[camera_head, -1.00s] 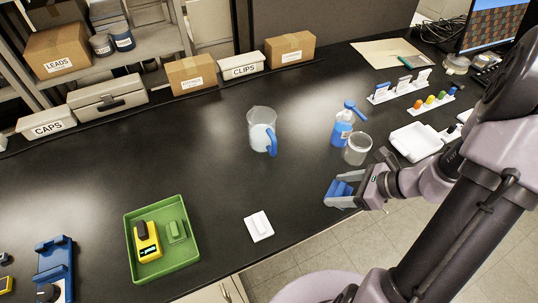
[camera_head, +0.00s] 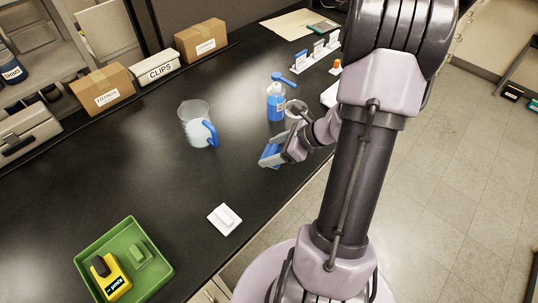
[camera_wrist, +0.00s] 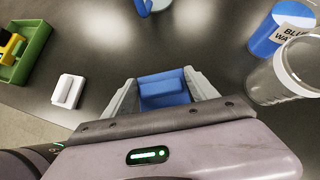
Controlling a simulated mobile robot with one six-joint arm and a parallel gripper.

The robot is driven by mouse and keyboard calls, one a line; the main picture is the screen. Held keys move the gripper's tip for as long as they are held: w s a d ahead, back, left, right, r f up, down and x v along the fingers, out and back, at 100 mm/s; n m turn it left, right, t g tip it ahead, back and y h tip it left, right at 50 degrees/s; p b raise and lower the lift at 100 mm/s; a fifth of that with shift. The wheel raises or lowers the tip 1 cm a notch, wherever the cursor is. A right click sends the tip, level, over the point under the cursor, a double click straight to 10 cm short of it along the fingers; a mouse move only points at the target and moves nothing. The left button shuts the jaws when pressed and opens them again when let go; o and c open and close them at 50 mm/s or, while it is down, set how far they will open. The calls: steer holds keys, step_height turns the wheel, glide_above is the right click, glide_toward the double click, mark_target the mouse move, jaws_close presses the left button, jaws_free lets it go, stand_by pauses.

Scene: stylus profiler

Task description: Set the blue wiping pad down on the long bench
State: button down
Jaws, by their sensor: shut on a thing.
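My gripper (camera_head: 274,152) is shut on the blue wiping pad (camera_head: 269,156), near the front edge of the long black bench (camera_head: 150,165). In the wrist view the blue pad (camera_wrist: 163,90) sits between the two grey fingers of my gripper (camera_wrist: 165,92). The bench top (camera_wrist: 110,45) shows beyond it. I cannot tell whether the pad touches the bench or hangs just above it.
A white pad (camera_head: 225,219) and a green tray (camera_head: 165,268) with a yellow device lie to the left. A clear jug with a blue handle (camera_head: 195,125), a blue bottle (camera_head: 276,103) and a clear jar (camera_wrist: 268,82) stand nearby. Boxes line the back.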

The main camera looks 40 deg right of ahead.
mark_target(270, 154)
steer(key=f, duration=0.1)
steer(key=w+f+b, duration=0.1)
steer(key=f+b, duration=0.1)
steer(key=f, duration=0.1)
steer(key=shift+w+d, duration=0.25)
steer(key=shift+w, duration=0.05)
steer(key=shift+r, duration=0.2)
steer(key=shift+f, duration=0.15)
steer(key=shift+c, duration=1.2)
jaws_free()
